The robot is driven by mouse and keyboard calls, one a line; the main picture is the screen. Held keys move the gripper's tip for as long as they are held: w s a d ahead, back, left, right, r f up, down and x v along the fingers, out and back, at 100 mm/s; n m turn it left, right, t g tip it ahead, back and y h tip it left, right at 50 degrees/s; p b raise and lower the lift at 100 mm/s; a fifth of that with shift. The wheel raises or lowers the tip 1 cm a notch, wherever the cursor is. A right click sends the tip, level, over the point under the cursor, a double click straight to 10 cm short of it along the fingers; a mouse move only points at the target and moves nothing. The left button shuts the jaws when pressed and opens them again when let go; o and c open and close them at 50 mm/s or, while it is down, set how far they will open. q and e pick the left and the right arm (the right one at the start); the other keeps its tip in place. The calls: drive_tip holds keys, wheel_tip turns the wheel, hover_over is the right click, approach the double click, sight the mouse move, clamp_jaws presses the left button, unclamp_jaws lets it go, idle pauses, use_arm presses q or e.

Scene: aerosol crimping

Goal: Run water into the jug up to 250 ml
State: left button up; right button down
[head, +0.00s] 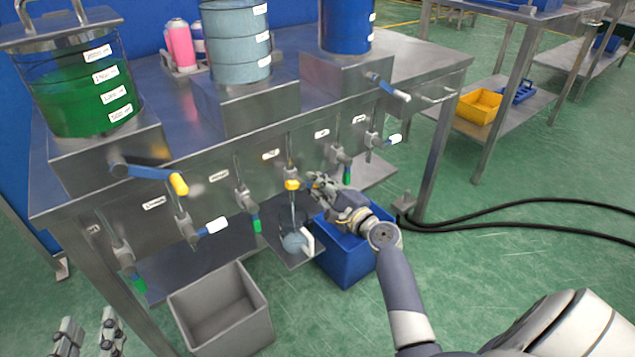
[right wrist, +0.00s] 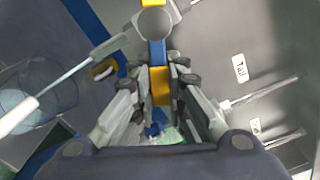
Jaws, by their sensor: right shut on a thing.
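The clear jug (head: 293,242) with a white handle (head: 307,240) stands on the low metal shelf under a tap with a yellow-ended lever (head: 292,185). A thin stream of water (head: 293,213) runs from this tap down to the jug. The jug also shows at the left of the right wrist view (right wrist: 28,98); its water level is too small to read. My right gripper (head: 312,182) is at the tap, its fingers closed on the yellow and blue lever (right wrist: 160,85). My left gripper (head: 89,336) is low at the left, empty, its fingers apart.
A blue crate (head: 345,265) stands right of the jug, under my right arm. A grey bin (head: 222,310) stands at front left. More taps with green or white ends line the steel bench (head: 415,60), which carries green, grey and blue tanks. Black hoses (head: 500,212) lie on the floor.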

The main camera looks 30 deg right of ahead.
drive_tip(key=c, duration=1.6)
unclamp_jaws()
drive_tip(key=s, duration=0.8)
drive_tip(key=s+d, duration=0.1)
drive_tip(key=s, duration=0.3)
